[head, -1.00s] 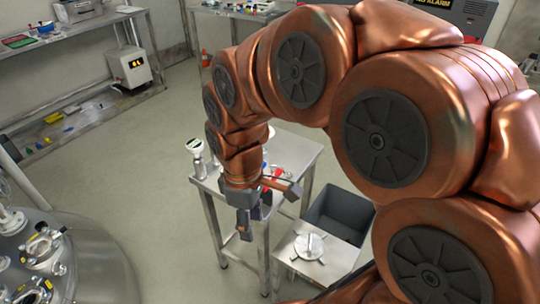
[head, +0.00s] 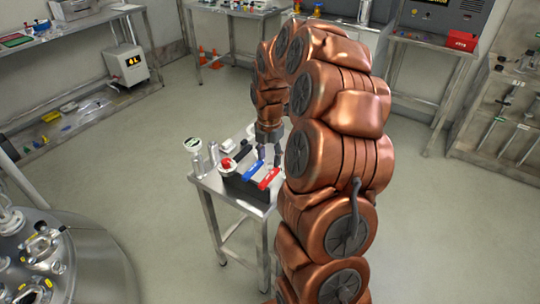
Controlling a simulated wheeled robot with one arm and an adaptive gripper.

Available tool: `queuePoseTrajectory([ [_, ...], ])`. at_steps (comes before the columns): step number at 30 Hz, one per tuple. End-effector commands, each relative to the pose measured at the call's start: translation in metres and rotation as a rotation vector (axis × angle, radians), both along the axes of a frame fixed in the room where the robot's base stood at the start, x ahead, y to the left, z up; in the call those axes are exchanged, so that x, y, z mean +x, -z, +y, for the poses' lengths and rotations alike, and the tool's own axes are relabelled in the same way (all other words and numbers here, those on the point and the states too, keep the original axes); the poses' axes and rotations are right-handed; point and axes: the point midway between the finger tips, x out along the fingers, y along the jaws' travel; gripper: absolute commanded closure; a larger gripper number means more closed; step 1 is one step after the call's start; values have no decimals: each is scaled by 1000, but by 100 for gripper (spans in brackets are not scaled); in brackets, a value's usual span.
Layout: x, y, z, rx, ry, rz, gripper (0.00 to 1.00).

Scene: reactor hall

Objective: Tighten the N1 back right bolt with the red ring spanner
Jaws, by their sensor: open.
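A red-handled tool (head: 269,178), perhaps the red ring spanner, sits in a dark holder (head: 241,185) on the small steel table. A blue-handled tool (head: 252,169) lies beside it. My gripper (head: 269,158) hangs fingers-down over the back of this table, just behind the coloured tools. It is open, and nothing shows between its fingers. I cannot tell whether it touches anything. The steel vessel (head: 92,262) at lower left carries several clamped fittings, such as one on its top (head: 40,247). I cannot make out which is N1 or its back right bolt.
The small steel table (head: 205,185) also carries a white-topped gauge-like item (head: 193,145) and a red knob (head: 226,162). Shelving (head: 100,100) stands at left, benches along the back and a tool rack (head: 515,115) at right. The floor between is clear.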

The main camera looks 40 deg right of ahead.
Motion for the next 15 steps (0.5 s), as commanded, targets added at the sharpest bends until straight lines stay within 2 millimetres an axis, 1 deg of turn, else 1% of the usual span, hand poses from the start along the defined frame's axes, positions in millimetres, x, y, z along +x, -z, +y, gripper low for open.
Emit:
queuePoseTrajectory([
  [3,1,5,-4,0,-16,1,54],
  [8,0,15,-4,0,-16,3,54],
  [11,0,26,-4,1,-15,3,54],
  [15,0,46,-3,1,-15,3,54],
])
